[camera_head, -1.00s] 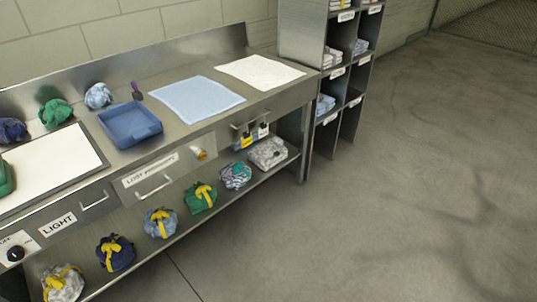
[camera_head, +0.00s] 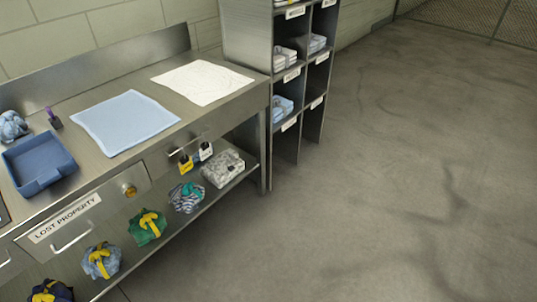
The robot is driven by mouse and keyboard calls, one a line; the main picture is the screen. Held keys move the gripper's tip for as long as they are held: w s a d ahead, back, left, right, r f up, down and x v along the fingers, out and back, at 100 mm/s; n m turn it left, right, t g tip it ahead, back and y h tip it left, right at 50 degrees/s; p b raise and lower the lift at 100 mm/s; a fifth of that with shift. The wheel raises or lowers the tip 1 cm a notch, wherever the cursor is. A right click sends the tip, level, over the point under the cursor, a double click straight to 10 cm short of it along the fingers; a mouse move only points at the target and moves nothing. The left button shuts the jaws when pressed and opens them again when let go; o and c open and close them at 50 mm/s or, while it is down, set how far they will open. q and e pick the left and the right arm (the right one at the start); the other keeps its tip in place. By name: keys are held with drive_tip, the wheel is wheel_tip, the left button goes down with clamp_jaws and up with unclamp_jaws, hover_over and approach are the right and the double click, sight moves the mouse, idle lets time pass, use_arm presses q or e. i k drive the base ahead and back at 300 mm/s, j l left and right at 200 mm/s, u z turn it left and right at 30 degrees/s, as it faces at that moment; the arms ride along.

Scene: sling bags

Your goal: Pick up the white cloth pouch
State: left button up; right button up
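A whitish, grey-mottled cloth bundle (camera_head: 223,168) lies at the right end of the lower shelf, under the steel counter. I see no yellow strap on it, and I cannot tell whether it is the white cloth pouch. Neither of my grippers is in view.
Striped (camera_head: 186,197), green (camera_head: 147,227) and blue (camera_head: 101,261) bundles sit along the lower shelf. On the steel counter (camera_head: 75,90) are a blue tray (camera_head: 38,163), a light blue cloth (camera_head: 125,122) and a white cloth (camera_head: 202,82). A shelving unit (camera_head: 246,38) stands beyond; floor (camera_head: 400,190) at right is clear.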

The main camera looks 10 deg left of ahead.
sight(218, 180)
drive_tip(key=i+l+z, duration=0.25)
drive_tip(key=i, duration=0.55)
drive_tip(key=i+l+z, duration=0.1)
drive_tip(key=i+z, duration=0.15)
drive_tip(key=i, duration=0.55)
